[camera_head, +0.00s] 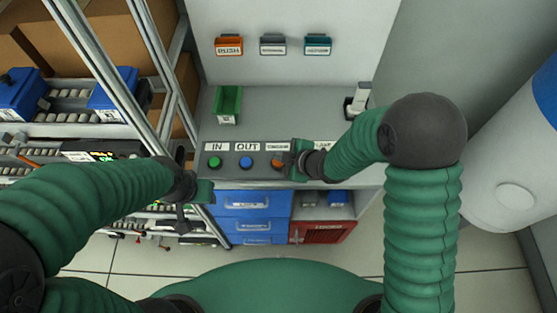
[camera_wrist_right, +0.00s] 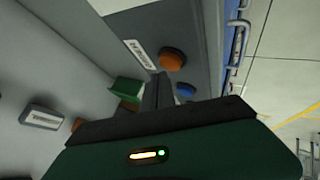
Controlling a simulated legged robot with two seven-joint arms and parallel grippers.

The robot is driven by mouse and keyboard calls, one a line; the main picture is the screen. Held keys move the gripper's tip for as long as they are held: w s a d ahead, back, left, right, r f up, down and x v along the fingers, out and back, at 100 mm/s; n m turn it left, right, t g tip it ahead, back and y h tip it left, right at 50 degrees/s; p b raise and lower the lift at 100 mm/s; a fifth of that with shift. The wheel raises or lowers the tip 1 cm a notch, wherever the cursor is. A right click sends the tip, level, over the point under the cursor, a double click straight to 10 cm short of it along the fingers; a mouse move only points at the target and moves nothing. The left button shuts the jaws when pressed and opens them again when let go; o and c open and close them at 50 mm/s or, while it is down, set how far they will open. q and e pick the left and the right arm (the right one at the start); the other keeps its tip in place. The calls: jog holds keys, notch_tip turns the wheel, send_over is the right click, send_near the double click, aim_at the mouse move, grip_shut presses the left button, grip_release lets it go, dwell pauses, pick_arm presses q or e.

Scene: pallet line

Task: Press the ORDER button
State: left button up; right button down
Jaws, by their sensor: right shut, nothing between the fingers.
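A row of round buttons sits on the front of the grey counter: a green button (camera_head: 214,162) under the label IN, a blue button (camera_head: 246,162) under OUT, and an orange button (camera_head: 277,163) under a longer label too small to read surely. My right gripper (camera_head: 289,161) is shut and empty, just right of the orange button. In the right wrist view the orange button (camera_wrist_right: 172,59) stands just beyond the shut fingertips (camera_wrist_right: 158,90); contact cannot be told. Any button further right is hidden by my right arm. My left gripper (camera_head: 190,192) hangs at the counter's left edge, its jaw opening unclear.
A green bin (camera_head: 228,104) stands on the counter (camera_head: 285,108). Labelled holders, including an orange one (camera_head: 229,44), hang on the back wall. Blue drawers (camera_head: 250,203) and a red crate (camera_head: 322,231) are below. A metal rack with blue bins (camera_head: 112,90) stands left.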

jog(key=shift+a, duration=0.3)
jog(key=shift+d+f+b, duration=0.3)
jog(key=shift+d+f, duration=0.05)
jog(key=shift+d, duration=0.15)
jog(key=shift+a+f, duration=0.15)
jog(key=shift+a, duration=0.05)
jog(key=shift+s+d+f+b, duration=0.1)
jog(key=shift+f+b, duration=0.25)
jog(key=shift+b, duration=0.1)
jog(key=shift+r, duration=0.15)
dwell(0.4)
jog(key=shift+a+r+p, duration=0.2)
jog(key=shift+r+p, duration=0.55)
jog(key=shift+r, duration=0.05)
